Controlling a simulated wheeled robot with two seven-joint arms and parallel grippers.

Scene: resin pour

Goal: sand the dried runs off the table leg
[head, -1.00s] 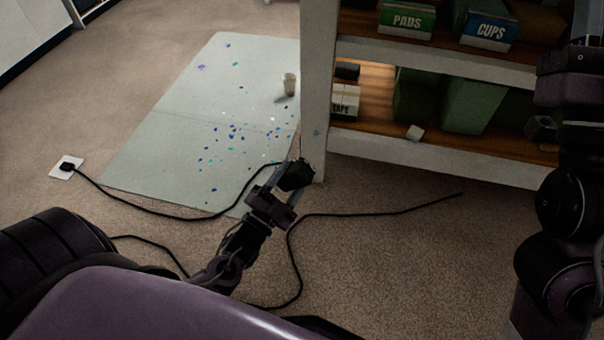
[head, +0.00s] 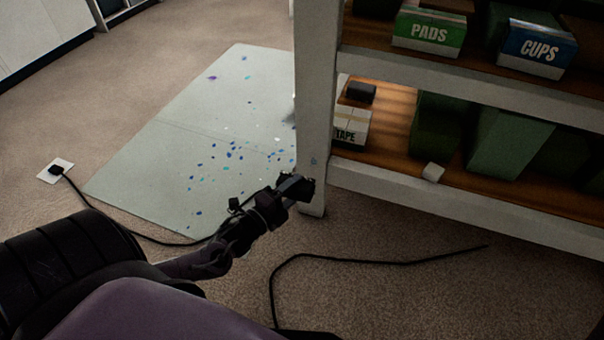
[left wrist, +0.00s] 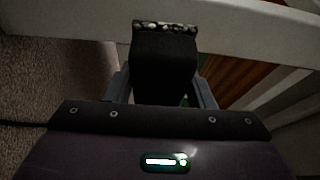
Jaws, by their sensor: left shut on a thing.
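The pale table leg (head: 315,120) stands upright at the front left corner of the shelved table. A small bluish spot (head: 314,161) marks its lower face. My left gripper (head: 279,195) is shut on a black block-like tool (head: 297,187), held close by the leg's lower end; I cannot tell whether it touches. In the left wrist view the tool (left wrist: 165,65) sits between the fingers with its speckled far edge against or just before a pale beam (left wrist: 235,30). The face of the leg behind the tool is hidden. My right gripper is out of view.
A paint-spotted pale mat (head: 165,150) lies left of the leg. A black cord (head: 370,261) crosses the carpet, and another runs from a floor socket (head: 56,171).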

